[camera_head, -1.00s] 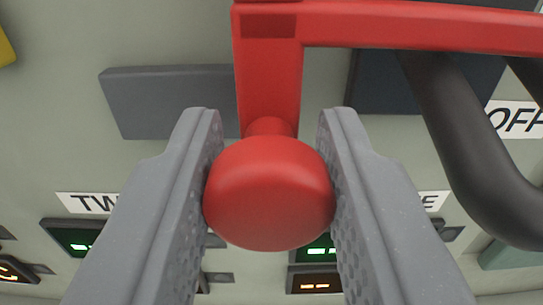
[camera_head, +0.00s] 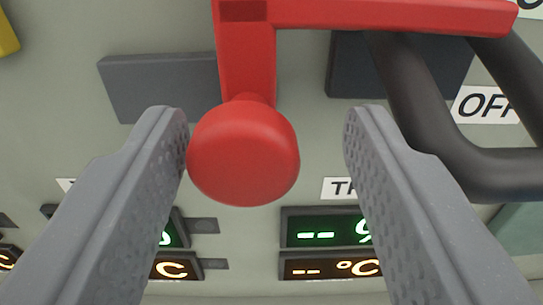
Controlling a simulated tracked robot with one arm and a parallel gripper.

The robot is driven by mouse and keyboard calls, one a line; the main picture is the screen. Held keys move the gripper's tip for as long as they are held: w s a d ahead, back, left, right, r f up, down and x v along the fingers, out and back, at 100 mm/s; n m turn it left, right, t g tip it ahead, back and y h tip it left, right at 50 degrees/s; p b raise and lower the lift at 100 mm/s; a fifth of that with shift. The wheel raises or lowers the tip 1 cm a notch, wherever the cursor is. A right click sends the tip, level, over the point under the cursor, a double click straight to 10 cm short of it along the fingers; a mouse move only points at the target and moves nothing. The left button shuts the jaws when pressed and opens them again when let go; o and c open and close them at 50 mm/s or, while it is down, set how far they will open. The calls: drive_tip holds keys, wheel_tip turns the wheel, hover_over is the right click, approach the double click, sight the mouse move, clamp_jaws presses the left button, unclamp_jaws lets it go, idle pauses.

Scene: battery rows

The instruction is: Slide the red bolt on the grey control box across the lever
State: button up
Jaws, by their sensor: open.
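The red bolt has a round knob (camera_head: 243,152) on a short upright arm. Its long red bar (camera_head: 390,14) runs right along the top of the head camera view, ending in a tip near the right edge. The bar passes in front of the upper ends of the black lever handle (camera_head: 420,100), a bent tube at the right. My gripper (camera_head: 267,118) is open, its fingers on either side of the knob. The knob is close to the left finger, with a clear gap to the right finger. Whether it touches the left finger I cannot tell.
The grey control box face (camera_head: 300,120) fills the background. It carries a grey plate (camera_head: 160,85), a dark plate (camera_head: 350,75) behind the lever, an "OFF" label (camera_head: 485,105) and lit displays (camera_head: 325,230) below. A yellow piece (camera_head: 6,35) shows at the upper left.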

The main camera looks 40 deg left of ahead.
drive_tip(key=v, duration=1.2)
drive_tip(key=shift+s+d, duration=0.2)
drive_tip(key=shift+d, duration=0.05)
drive_tip(key=w+d+r+m+t+h, duration=0.25)
drive_tip(key=d+r+h, duration=0.35)
drive_tip(key=r, duration=0.5)
drive_tip(key=w+d+r+m+t+h, duration=0.1)
drive_tip(key=d+r+m+t+h, duration=0.25)
drive_tip(key=d+r, duration=0.55)
drive_tip(key=s+d+r+m+g+h, duration=0.2)
drive_tip(key=s+r+g, duration=0.1)
drive_tip(key=s+r, duration=1)
drive_tip(key=s, duration=0.2)
drive_tip(key=shift+s+d+r+m+g+h+b, duration=0.2)
drive_tip(key=shift+s+m+g+h+b, duration=0.1)
drive_tip(key=shift+g+h+b, duration=0.1)
